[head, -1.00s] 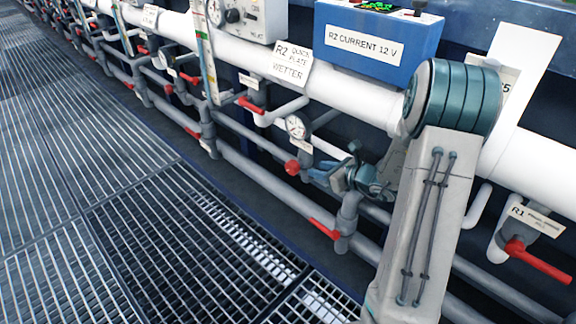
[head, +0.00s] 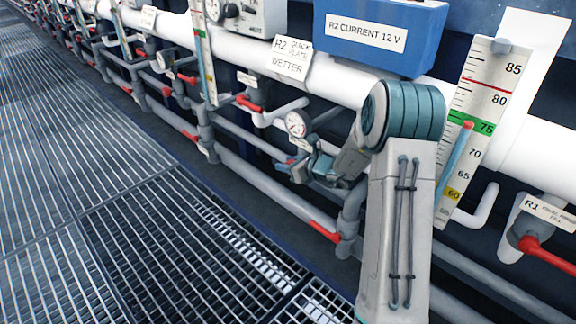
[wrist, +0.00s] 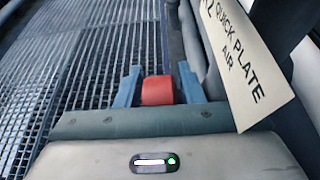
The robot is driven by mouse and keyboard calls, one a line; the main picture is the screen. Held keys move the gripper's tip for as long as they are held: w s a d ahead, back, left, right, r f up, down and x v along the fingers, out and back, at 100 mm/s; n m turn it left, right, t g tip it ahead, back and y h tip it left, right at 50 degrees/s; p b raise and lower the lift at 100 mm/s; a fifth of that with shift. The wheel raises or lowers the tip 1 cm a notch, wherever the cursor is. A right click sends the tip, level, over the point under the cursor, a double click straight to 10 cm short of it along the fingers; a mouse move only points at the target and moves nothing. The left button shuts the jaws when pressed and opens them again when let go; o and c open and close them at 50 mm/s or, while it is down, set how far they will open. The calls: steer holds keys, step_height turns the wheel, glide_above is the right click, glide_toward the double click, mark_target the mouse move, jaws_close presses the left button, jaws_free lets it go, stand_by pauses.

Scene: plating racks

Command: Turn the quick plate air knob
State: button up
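The red knob (wrist: 158,90) shows in the wrist view between the two blue fingers of my gripper (wrist: 157,78). Small gaps seem to separate it from the fingers, so the gripper looks open around it. A white label reading "QUICK PLATE AIR" (wrist: 243,60) hangs just right of the knob.
Other red valve handles, such as one on the lower pipe (head: 325,232), sit nearby. A blue box marked "R2 CURRENT 12 V" (head: 375,38) is above. A scale (head: 482,110) stands right of my arm. The grated floor (head: 110,190) is clear.

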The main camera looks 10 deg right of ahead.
steer(key=c, duration=0.7)
steer(key=shift+s+t+y, duration=0.1)
steer(key=shift+t+y, duration=0.8)
steer(key=shift+t, duration=0.3)
steer(key=shift+s+d+r+t+y, duration=0.15)
steer(key=shift+r+t+y, duration=0.1)
steer(key=shift+t+y, duration=0.4)
steer(key=o, duration=0.7)
